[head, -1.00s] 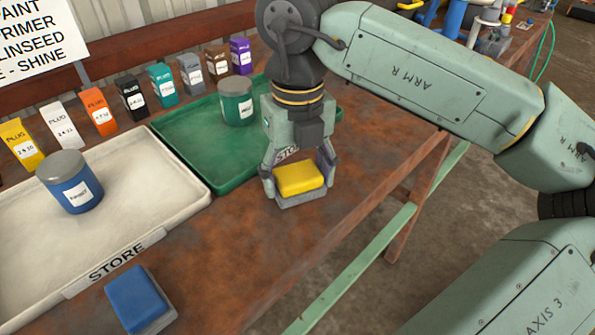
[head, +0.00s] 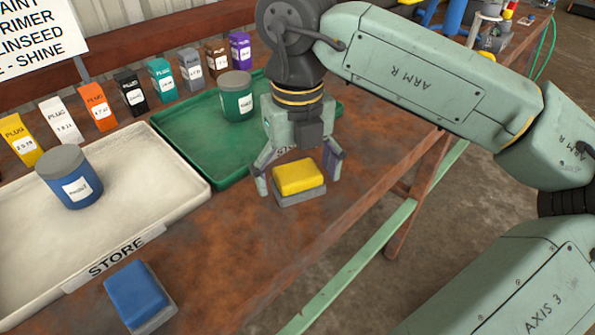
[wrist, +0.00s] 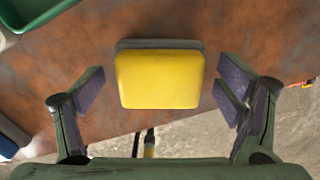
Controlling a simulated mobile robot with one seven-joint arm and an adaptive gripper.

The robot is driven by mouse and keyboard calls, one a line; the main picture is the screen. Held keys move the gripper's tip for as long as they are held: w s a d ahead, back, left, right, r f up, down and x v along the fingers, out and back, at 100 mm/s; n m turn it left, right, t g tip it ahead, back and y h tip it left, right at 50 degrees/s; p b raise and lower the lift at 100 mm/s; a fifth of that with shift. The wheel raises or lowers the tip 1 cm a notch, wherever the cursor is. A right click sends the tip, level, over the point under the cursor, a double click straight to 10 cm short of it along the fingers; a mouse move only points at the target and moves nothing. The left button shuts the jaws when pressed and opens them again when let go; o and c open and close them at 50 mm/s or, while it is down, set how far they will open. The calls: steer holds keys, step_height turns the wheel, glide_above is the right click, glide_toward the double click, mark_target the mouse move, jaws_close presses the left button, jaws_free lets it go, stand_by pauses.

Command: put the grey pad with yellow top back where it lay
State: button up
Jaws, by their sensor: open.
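The grey pad with yellow top (head: 299,181) lies flat on the rusty bench top, in front of the green tray. In the wrist view the pad (wrist: 160,78) sits between the spread fingers, with a gap on each side. My gripper (head: 300,184) is open around the pad, pointing down, its fingers apart from it; it also shows in the wrist view (wrist: 162,92). The pad's underside is hidden.
A green tray (head: 206,178) holding a green tin (head: 236,98) is just behind my gripper. A white STORE tray (head: 187,212) with a blue tin (head: 70,180) is at left. A blue-topped pad (head: 138,294) lies in front of it. The bench's front edge is close.

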mark_target(297, 171)
step_height(297, 171, up, 12)
steer(key=shift+r, duration=0.2)
stand_by(0.4)
